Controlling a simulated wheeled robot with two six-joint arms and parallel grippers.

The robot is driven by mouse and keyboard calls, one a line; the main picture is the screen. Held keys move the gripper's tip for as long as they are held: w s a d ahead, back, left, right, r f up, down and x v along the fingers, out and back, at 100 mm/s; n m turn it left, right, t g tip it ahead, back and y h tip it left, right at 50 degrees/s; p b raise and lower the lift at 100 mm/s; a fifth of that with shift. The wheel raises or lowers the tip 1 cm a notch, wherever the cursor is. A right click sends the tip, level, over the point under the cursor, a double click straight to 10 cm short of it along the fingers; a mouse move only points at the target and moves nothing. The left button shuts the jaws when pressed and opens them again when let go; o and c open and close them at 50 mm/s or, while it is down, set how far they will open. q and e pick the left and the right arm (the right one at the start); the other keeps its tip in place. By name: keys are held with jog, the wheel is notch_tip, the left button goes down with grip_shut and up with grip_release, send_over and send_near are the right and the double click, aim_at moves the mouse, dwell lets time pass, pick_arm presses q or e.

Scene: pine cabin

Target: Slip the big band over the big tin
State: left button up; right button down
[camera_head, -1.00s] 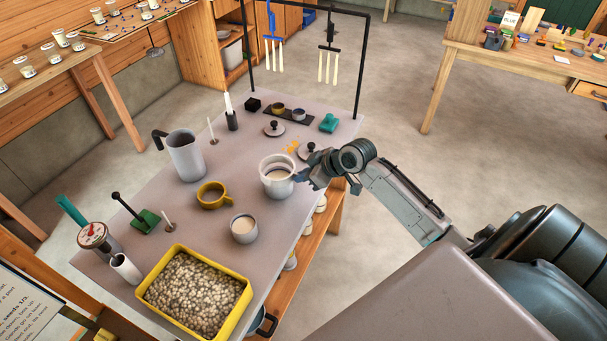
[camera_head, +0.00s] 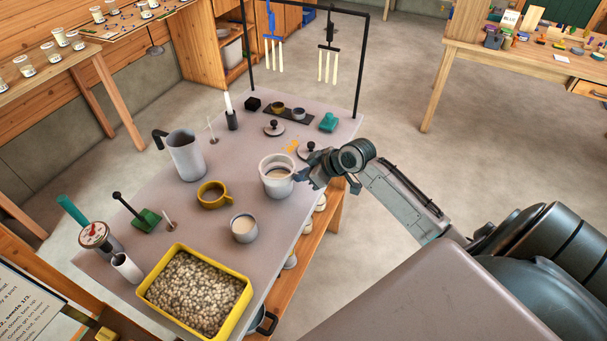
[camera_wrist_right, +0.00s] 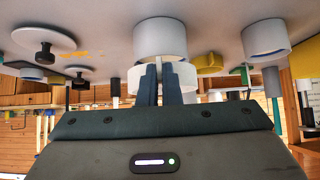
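The big tin (camera_head: 278,191) stands upright on the grey table, with a pale filling showing inside. The big band (camera_head: 264,165), a wide white ring, is at the tin's top end and looks wider than the tin. In the right wrist view, which is upside down, the band (camera_wrist_right: 187,76) overlaps the tin (camera_wrist_right: 160,40) at its top end and sits slightly to one side. Whether it is fully around the rim is hard to tell. My right gripper (camera_head: 306,174) is at the band's right side, its two fingers (camera_wrist_right: 161,84) close together on the band's wall. My left gripper is out of view.
A smaller tin (camera_head: 243,229) and a yellow ring with a handle (camera_head: 211,195) stand nearby. A grey jug (camera_head: 186,155) is to the left, and a yellow tray of pebbles (camera_head: 247,295) is in front. A knobbed lid (camera_head: 307,151) lies just behind my gripper.

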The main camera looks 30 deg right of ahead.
jog(key=shift+f, duration=0.25)
jog(key=shift+f+b, duration=1.6)
jog(key=shift+f, duration=0.65)
jog(key=c, duration=1.2)
grip_release()
jog(key=shift+c, duration=0.2)
jog(key=shift+r, duration=0.15)
notch_tip(320, 180, up, 8)
jog(key=p, duration=0.7)
jog(key=shift+a, duration=0.1)
